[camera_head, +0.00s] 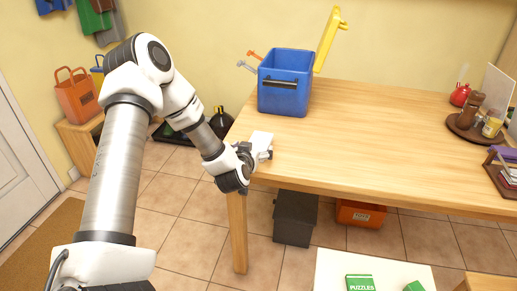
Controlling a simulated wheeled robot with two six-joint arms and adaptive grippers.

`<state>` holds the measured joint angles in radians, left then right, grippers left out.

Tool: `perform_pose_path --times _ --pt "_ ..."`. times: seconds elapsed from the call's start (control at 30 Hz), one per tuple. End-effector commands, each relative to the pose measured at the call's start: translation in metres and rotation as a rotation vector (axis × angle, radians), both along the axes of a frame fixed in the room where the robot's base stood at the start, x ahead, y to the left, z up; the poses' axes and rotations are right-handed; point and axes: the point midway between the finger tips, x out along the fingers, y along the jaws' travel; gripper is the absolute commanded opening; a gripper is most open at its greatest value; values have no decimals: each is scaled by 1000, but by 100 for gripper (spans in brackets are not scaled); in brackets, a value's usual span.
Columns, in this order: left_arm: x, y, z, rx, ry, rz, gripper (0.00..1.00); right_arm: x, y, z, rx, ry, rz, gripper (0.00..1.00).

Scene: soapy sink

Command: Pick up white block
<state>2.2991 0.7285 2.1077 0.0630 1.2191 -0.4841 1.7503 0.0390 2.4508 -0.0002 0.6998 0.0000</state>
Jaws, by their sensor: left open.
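A white block (262,139) sits at the near left corner of the wooden table (390,150). My left gripper (259,155) reaches in from the left at that corner, right up against the block. Its jaws are open. The gripper and wrist hide part of the block's lower side, and I cannot tell whether the fingers touch it. My right gripper is not in view.
A blue bin (285,97) with a raised yellow part (328,40) stands at the table's back left. The table's middle is clear. A dark bin (294,218) stands below.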

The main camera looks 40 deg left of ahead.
Motion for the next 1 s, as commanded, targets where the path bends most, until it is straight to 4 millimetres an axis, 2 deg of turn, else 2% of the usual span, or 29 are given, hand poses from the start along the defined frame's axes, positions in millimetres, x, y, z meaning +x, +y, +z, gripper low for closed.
perform_pose_path --times 0.1,0.2,0.4,0.43,0.57,0.6,0.63,1.0 --pt "20 9 -10 3 1 -1 100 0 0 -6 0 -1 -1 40" --pt "30 15 -13 1 2 -1 100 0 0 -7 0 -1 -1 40" --pt "32 16 -13 -2 2 -1 100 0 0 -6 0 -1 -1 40" --pt "32 16 -13 -2 2 -1 96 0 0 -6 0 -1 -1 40" --pt "31 16 -13 -2 2 -1 50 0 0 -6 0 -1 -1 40" --pt "31 16 -13 -2 2 -1 36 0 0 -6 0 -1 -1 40" --pt "31 16 -14 -2 3 -1 27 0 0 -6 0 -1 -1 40" --pt "31 16 -10 -2 2 -1 26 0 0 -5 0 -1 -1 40"
